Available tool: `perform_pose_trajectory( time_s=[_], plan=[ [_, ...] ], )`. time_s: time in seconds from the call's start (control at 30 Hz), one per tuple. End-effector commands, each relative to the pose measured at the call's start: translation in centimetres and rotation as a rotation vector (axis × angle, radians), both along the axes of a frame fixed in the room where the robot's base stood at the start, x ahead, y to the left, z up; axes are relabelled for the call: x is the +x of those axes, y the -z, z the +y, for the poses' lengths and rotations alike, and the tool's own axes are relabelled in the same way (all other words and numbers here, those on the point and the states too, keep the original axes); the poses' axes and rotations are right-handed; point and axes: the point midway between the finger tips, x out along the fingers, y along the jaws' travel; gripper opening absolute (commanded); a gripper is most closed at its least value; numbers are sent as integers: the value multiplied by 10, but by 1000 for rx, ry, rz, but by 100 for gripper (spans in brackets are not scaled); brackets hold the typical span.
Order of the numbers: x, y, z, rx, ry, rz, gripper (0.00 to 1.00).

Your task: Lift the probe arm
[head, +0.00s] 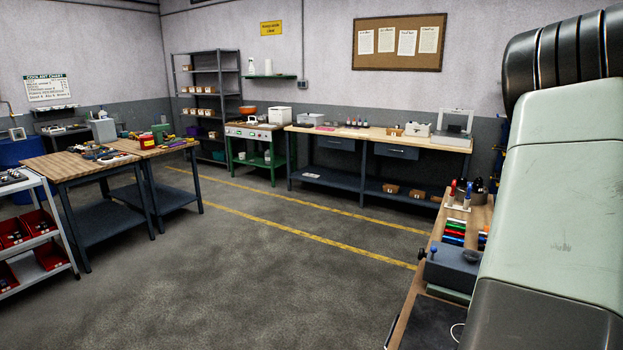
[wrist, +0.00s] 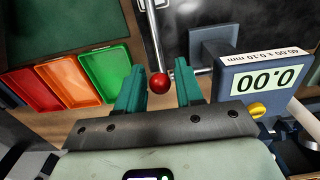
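In the wrist view, the probe arm shows as a thin silver rod (wrist: 153,35) that runs down from the top edge to a red ball (wrist: 160,83). A short silver bar runs from near the ball toward the gauge's side. My gripper (wrist: 160,88) is open, its teal fingers on either side of the ball with a small gap at each. I cannot tell how deep the ball sits between them. My gripper is not seen in the head view.
Red, orange and green trays (wrist: 103,74) lie left of my gripper. A yellow knob (wrist: 257,110) sits below the gauge. In the head view, my arm covers much of the right bench (head: 408,300). Open floor (head: 250,270) with yellow lines lies in the middle.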

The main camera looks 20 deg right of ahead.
Motion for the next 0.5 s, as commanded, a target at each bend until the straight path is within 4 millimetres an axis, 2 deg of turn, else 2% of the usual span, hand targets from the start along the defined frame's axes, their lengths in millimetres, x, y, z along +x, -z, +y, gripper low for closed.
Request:
perform_pose_trajectory(
  time_s=[0.07, 0.2, 0.5],
  plan=[
    [0, 0, 0, 0, 0, 0, 33],
    [0, 0, 0, 0, 0, 0, 15],
    [-2, -2, -3, -1, 1, -1, 15]
  ],
)
